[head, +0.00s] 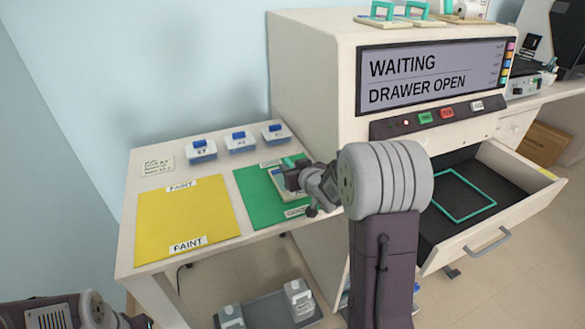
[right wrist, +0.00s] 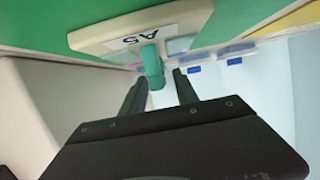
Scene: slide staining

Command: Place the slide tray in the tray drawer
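The slide tray is cream with a teal handle and an "A5" label. In the right wrist view the slide tray (right wrist: 95,42) lies on green, its teal handle (right wrist: 152,66) at the fingertips. My right gripper (right wrist: 160,88) has its two fingers apart, one on each side of the handle's end, with gaps visible. In the head view my right gripper (head: 296,180) partly hides the slide tray (head: 280,187) on the green mat (head: 254,186). The tray drawer (head: 490,232) stands open at the right, with an empty teal square outline on its dark floor. My left gripper is out of frame.
A yellow mat (head: 185,222) marked "FAINT" lies beside the green mat. Several white boxes with blue tops, including one at the left (head: 201,151), stand behind. The machine's screen (head: 440,75) reads "WAITING DRAWER OPEN". The machine's body (head: 310,80) rises between the mats and the drawer.

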